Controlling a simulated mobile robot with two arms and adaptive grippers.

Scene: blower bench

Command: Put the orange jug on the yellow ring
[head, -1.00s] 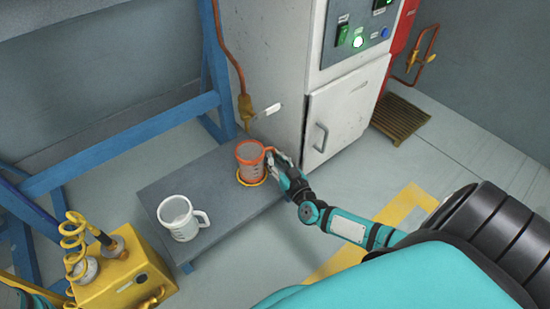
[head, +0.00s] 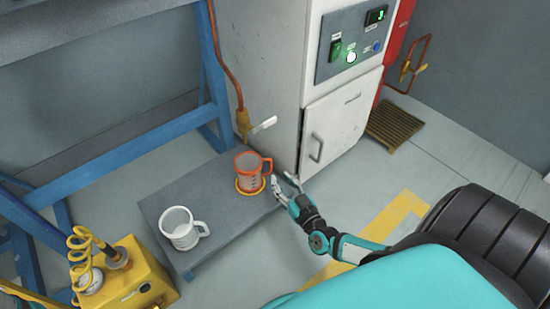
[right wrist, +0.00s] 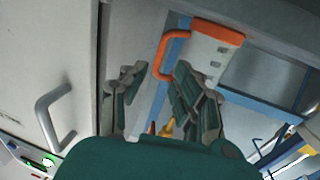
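The orange jug (head: 248,172), a clear grey beaker with orange rim and handle, stands upright on the grey low bench. The yellow ring (head: 250,192) shows around its base, and the jug appears to sit on it. My right gripper (head: 282,182) is open and empty, just right of the jug and apart from its handle. In the right wrist view the open fingers (right wrist: 156,72) point toward the orange handle (right wrist: 170,48), with the jug (right wrist: 213,52) beyond. My left gripper is not in view.
A white jug (head: 180,230) stands on the bench's (head: 215,225) near left part. A yellow box with a coiled hose (head: 120,275) is at the lower left. A valve with a white lever (head: 262,125) and a white cabinet (head: 340,120) stand close behind the orange jug.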

